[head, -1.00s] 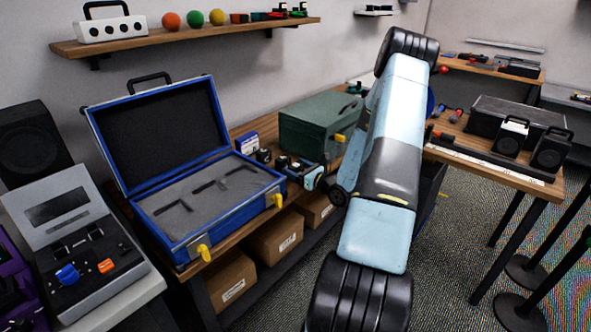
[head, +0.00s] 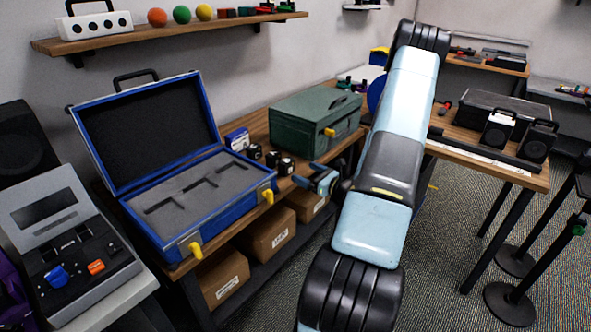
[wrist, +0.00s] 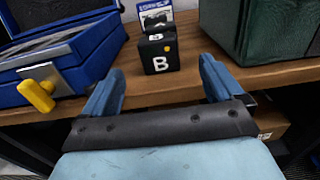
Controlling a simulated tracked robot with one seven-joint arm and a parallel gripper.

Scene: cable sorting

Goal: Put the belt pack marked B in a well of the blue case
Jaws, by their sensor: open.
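The belt pack marked B (wrist: 160,56) is a small black box with a white letter and an orange dot. It stands upright on the wooden bench, ahead of my gripper (wrist: 159,88) and between its two blue fingers in the wrist view. The fingers are open, empty and short of the pack. In the head view my gripper (head: 322,181) is at the bench's front edge, right of several small black packs (head: 272,159); their letters are unreadable there. The blue case (head: 235,208) stands open at left, its grey foam wells (head: 190,190) empty. It also shows in the wrist view (wrist: 85,50).
A blue and white box (head: 237,139) stands behind the packs. A green case (head: 300,122) is to their right. Yellow latches (head: 195,249) stick out from the blue case's front. Cardboard boxes (head: 222,278) sit on the shelf below the bench (head: 262,118).

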